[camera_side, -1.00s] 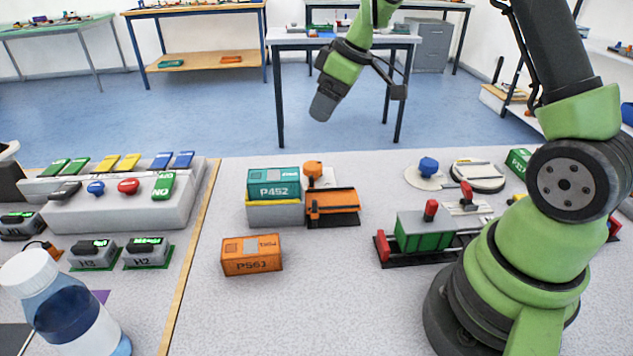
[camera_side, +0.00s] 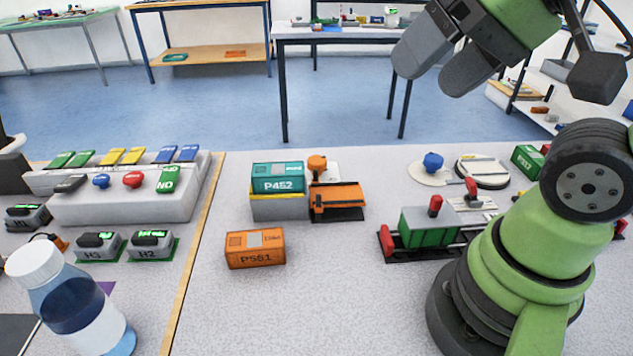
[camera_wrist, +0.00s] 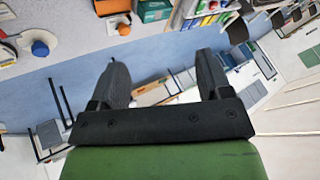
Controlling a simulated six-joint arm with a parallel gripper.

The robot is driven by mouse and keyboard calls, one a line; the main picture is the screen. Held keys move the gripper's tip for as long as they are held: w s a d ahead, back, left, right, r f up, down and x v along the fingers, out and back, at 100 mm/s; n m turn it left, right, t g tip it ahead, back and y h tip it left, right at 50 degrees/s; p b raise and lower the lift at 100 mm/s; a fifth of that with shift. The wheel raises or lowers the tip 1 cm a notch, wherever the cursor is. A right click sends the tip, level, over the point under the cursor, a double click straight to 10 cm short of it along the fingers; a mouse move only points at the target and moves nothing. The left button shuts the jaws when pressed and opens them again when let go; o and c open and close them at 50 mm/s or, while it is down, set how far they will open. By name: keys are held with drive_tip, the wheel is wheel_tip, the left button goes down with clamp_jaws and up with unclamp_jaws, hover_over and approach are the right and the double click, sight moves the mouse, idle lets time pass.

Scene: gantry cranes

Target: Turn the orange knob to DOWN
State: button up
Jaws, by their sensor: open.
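The orange knob (camera_side: 317,163) stands upright on a pale plate behind the orange gantry piece (camera_side: 338,200), right of the teal container P452 (camera_side: 278,178). It also shows in the wrist view (camera_wrist: 123,29) at the top, beyond my fingers. Its DOWN marking is too small to read. My gripper (camera_side: 435,70) is open and empty, high above the table at the upper right, well apart from the knob. Its two fingers show spread in the wrist view (camera_wrist: 164,80) with nothing between them.
A blue knob (camera_side: 433,162) on a round plate stands to the right. A green container (camera_side: 430,227) sits on a red-ended carriage. An orange container P561 (camera_side: 255,248) is in front. A button console (camera_side: 125,202) and bottle (camera_side: 75,308) are left. The front middle is clear.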

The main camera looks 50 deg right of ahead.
drive_tip(key=w+d+m+g, duration=0.1)
drive_tip(key=w+d+m, duration=0.1)
drive_tip(key=w+m, duration=0.5)
drive_tip(key=m+g, duration=0.2)
drive_tip(key=m, duration=1.6)
hover_over(317, 159)
drive_tip(key=s+d, duration=0.2)
drive_tip(key=s, duration=0.1)
wheel_tip(317, 159, down, 20)
drive_tip(key=x, duration=0.9)
drive_tip(key=shift+s+a+f, duration=0.15)
drive_tip(key=shift+s+a, duration=0.05)
drive_tip(key=shift+s, duration=0.05)
drive_tip(key=shift+c, duration=0.3)
drive_tip(key=c, duration=0.9)
